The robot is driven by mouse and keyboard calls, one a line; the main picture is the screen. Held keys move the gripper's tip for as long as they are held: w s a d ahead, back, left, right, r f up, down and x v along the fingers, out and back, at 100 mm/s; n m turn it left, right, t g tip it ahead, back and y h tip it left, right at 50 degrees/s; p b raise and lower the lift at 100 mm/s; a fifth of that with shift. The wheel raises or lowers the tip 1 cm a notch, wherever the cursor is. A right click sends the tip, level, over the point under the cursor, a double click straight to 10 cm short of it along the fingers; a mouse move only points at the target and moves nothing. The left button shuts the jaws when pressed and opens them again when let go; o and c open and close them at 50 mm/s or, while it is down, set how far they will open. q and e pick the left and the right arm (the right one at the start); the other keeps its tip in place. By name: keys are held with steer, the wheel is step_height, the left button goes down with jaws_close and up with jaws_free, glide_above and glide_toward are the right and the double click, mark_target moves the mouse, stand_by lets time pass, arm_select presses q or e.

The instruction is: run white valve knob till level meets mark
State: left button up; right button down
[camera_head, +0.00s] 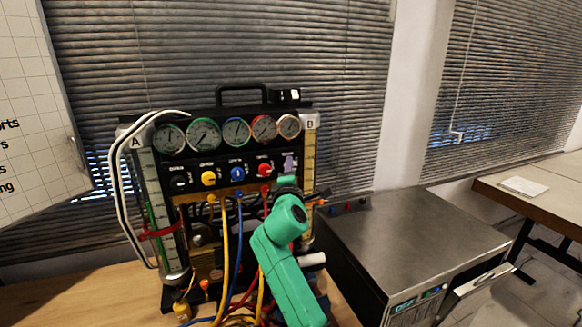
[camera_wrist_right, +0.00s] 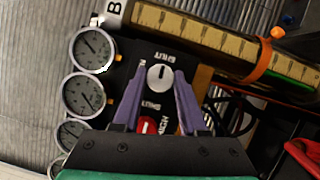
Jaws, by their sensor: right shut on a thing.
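My right gripper (camera_wrist_right: 162,76) has purple fingers on either side of the white valve knob (camera_wrist_right: 160,79), shut on it. In the head view the right gripper (camera_head: 289,164) is at the right end of the knob row and hides the knob there. Tube B (camera_head: 309,160), with a yellowish scale, stands at the rig's right side. In the wrist view, tube B (camera_wrist_right: 215,42) carries an orange band (camera_wrist_right: 262,62). Tube A (camera_head: 150,195) on the left has a red band (camera_head: 158,232). My left gripper is not in view.
A red knob (camera_wrist_right: 149,125) sits right beside my fingers. Blue (camera_head: 237,174) and yellow (camera_head: 208,178) knobs are further left, under several round gauges (camera_head: 236,131). Coloured hoses hang below. A steel-topped box (camera_head: 415,235) stands to the right.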

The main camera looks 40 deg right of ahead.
steer(key=shift+f+m, duration=0.15)
steer(key=shift+m, duration=0.25)
steer(key=shift+c, duration=2.2)
jaws_free()
steer(key=shift+g, duration=0.3)
steer(key=b+v, duration=0.4)
steer(key=v, duration=1)
steer(key=shift+s, duration=0.25)
steer(key=shift+a, duration=0.15)
